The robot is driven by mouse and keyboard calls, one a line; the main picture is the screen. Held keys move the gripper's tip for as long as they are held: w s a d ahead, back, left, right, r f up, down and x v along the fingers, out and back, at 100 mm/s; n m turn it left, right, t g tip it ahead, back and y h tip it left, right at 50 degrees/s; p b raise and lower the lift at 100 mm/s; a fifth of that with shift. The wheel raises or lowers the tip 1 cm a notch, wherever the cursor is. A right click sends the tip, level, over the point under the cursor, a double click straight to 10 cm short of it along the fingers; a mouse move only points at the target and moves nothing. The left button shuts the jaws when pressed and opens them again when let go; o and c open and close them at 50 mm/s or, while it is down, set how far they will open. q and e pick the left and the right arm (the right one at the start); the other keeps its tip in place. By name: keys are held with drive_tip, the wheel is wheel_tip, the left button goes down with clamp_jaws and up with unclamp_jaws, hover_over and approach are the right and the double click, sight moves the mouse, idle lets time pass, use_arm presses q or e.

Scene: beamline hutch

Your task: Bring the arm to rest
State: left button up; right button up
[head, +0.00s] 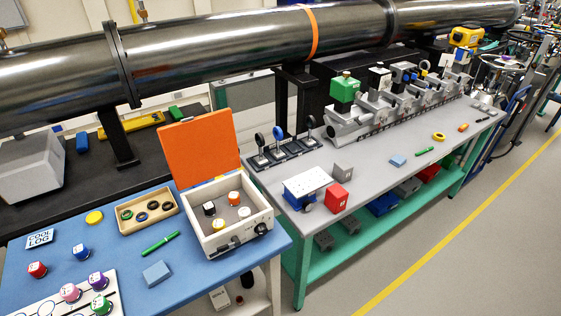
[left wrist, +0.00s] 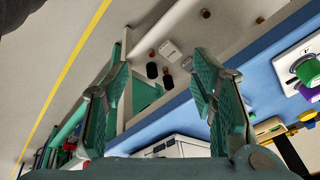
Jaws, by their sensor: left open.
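My left gripper (left wrist: 161,62) shows in the left wrist view with its two green-padded fingers spread wide apart. Nothing is between the fingers. Neither of my arms shows in the head view. My right gripper is in no view.
The blue table (head: 200,270) holds an open white box (head: 232,247) with a raised orange lid (head: 200,150), a wooden tray (head: 135,226) and several capped jars. The grey bench (head: 390,190) carries optics. A large steel pipe (head: 210,50) crosses behind. Floor (head: 470,250) at right is clear.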

use_arm(q)
drive_tip(key=s+a+f+n+g+b, duration=0.1)
drive_tip(key=s+f+b, duration=0.15)
drive_tip(key=f, duration=1.05)
drive_tip(key=s+a+f+n+b, duration=0.1)
drive_tip(key=s+f, duration=0.2)
drive_tip(key=f, duration=0.9)
drive_tip(key=s+f+g+b, duration=0.1)
drive_tip(key=s+f+b, duration=0.1)
drive_tip(key=s+f, duration=1)
drive_tip(key=shift+s+a, duration=0.15)
drive_tip(key=shift+a, duration=0.15)
